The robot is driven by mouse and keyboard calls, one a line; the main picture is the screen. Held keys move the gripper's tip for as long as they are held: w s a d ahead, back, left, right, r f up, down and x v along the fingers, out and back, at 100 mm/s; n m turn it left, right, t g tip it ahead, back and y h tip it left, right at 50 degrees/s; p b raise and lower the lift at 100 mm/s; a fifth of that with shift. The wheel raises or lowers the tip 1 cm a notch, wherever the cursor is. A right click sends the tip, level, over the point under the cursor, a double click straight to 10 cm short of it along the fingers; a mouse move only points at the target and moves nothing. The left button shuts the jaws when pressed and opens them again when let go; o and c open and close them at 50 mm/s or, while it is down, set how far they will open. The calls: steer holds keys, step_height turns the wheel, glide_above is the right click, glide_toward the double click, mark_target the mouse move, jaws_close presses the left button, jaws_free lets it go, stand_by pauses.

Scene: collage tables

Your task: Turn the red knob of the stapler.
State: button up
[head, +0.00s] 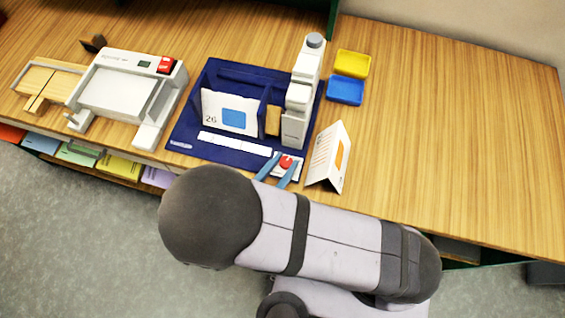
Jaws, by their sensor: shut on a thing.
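The stapler (299,100) is a tall white column with a grey round top, standing on a dark blue base (185,145). The red knob (287,160) sits on a small white plate at the front right of this base. My gripper (281,166) has two blue fingers, one on each side of the red knob, and is shut on it. The finger tips partly cover the plate. My arm hides the table's front edge below the gripper.
A white folded card (325,160) stands just right of the knob. A booklet marked 26 (230,112) leans in the blue holder. A white machine (125,85) stands at left. Yellow (352,62) and blue trays (346,90) lie behind right. The table's right side is clear.

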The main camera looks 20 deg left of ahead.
steer(key=o, duration=1)
steer(key=p+v, duration=0.3)
steer(key=v, duration=0.4)
steer(key=shift+s+a+r, duration=0.1)
steer(key=shift+s, duration=0.05)
